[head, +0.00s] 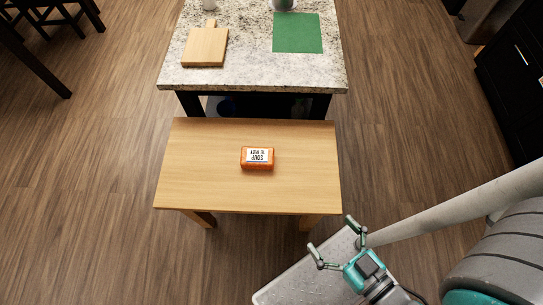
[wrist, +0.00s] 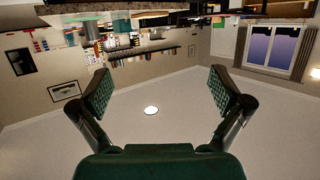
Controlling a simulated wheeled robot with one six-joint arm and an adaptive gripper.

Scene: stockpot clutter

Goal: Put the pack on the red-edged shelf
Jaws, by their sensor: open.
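The pack (head: 257,166) is a small orange block with a white label that reads SOUP upside down. It lies on the wooden table (head: 200,185), near its middle. My gripper (head: 331,234) is open and empty, in front of the table's near right corner and apart from the pack. In the wrist view my gripper (wrist: 160,84) has its two fingers spread wide with nothing between them. The pack does not show there. I cannot make out a red-edged shelf in either view.
Behind the table stands a speckled stone counter (head: 250,60) with a cutting board (head: 205,47) and a green mat (head: 297,33). Dark chairs stand at the upper left. The table around the pack is clear. The wrist view shows the room upside down, with a distant wall shelf (wrist: 145,53).

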